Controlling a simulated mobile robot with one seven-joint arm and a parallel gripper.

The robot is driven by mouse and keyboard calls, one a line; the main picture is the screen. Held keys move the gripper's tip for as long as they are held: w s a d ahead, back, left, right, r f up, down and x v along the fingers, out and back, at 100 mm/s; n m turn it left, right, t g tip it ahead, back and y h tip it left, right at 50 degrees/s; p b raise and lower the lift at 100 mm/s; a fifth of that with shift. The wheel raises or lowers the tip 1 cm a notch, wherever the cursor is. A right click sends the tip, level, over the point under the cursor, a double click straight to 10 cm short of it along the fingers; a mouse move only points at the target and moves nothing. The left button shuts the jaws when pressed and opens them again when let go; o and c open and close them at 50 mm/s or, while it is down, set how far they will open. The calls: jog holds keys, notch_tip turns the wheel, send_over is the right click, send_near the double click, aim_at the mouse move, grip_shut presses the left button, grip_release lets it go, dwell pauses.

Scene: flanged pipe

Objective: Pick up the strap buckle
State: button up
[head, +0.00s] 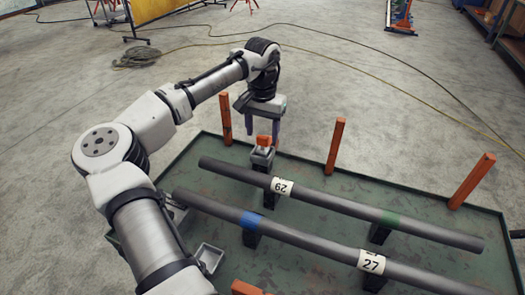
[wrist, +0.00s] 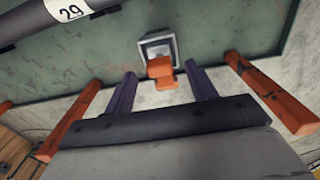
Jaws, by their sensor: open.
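An orange piece, which looks like the strap buckle (head: 263,141), sits at a small grey square tray (head: 262,160) on the green platform. In the wrist view the orange buckle (wrist: 160,69) overlaps the near edge of the tray (wrist: 157,42). My gripper (head: 263,132) is open, pointing down, with its two purple fingers around the buckle's position in the head view. In the wrist view the buckle shows between the fingertips (wrist: 162,72), with space on each side. No contact shows. I cannot tell the exact height gap.
Two long grey pipes (head: 330,204) lie on dark supports across the green platform (head: 222,151). Orange posts stand along the far edge, one (head: 336,146) right of my gripper. A second grey tray (head: 209,257) is at the near left. Cables (head: 400,84) cross the open floor behind.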

aim_at(263, 147)
jog(key=shift+f, duration=1.4)
grip_shut()
